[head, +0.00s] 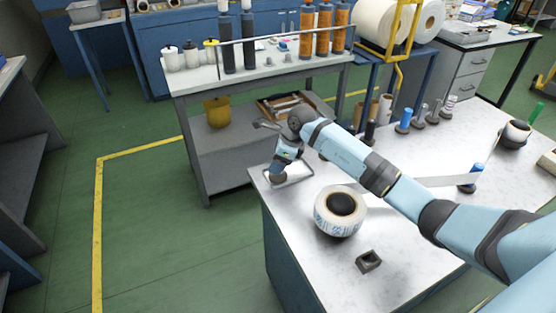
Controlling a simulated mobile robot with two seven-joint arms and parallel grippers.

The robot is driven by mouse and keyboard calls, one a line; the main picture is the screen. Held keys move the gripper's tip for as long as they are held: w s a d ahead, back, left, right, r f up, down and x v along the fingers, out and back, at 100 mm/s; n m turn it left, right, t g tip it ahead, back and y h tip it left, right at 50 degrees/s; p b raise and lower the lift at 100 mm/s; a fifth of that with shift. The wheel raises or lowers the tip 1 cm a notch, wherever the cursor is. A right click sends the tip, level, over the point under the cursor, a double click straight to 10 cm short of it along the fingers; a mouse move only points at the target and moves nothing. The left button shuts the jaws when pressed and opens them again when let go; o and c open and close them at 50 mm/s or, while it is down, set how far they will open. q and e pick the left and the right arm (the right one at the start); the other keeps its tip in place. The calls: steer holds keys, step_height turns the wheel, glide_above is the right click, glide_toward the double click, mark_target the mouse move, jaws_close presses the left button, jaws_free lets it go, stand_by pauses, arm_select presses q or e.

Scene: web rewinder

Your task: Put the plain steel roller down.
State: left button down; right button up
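My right arm reaches in from the right across the pale table (310,270). Its gripper (279,177) points down at the table's far left corner, over a thin-rimmed rectangular outline (298,178). The fingertips are too small and hidden to tell whether they are open or shut, and I see no roller clearly between them. Several short upright rollers stand in a row at the table's back. A grey one (420,116) there may be the plain steel roller, but I cannot be sure. My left gripper is out of view.
A printed white roll (340,211) and a small dark square block (369,261) are on the table, near my forearm. A blue roller (404,121) stands behind it. A grey cart (190,82) with upright orange and dark rollers stands beyond. Green floor is clear at left.

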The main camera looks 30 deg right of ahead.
steer(key=v, duration=1.2)
stand_by(0.4)
